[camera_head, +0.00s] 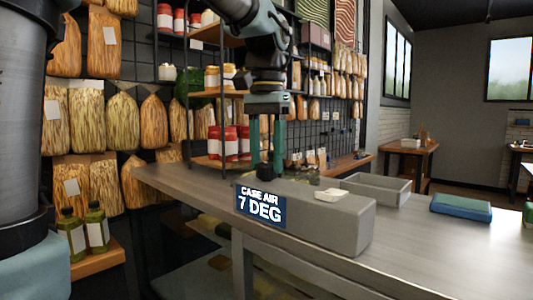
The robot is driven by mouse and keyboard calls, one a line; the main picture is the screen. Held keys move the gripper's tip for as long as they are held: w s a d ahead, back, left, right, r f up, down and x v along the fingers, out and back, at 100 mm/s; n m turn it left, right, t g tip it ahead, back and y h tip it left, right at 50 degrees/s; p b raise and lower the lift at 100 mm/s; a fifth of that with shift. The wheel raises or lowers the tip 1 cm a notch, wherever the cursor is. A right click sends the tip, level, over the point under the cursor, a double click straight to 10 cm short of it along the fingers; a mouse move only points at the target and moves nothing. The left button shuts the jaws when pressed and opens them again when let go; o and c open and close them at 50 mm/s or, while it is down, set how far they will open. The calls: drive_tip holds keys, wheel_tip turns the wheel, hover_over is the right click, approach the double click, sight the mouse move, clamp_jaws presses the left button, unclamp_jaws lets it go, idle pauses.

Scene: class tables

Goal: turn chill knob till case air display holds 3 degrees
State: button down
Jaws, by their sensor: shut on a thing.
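A long grey box on the counter carries the case air display (261,206), which reads "CASE AIR 7 DEG" in white on blue. My gripper (265,164) points straight down behind the display's upper edge, with its two green fingers around a small dark knob (263,172). The gripper is shut on this knob. The knob's lower part and any marking on it are hard to make out.
A small whitish item (331,195) lies on top of the grey box. An open grey tray (377,188) and a blue-green folded item (461,207) sit to the right on the counter (420,245). Shelves with jars (222,142) stand close behind my arm.

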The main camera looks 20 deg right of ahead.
sight(267, 164)
drive_tip(key=shift+n, duration=0.6)
drive_tip(key=shift+c, duration=1.5)
unclamp_jaws()
wheel_tip(267, 164, up, 11)
drive_tip(key=shift+b, duration=0.35)
drive_tip(key=shift+f, duration=0.1)
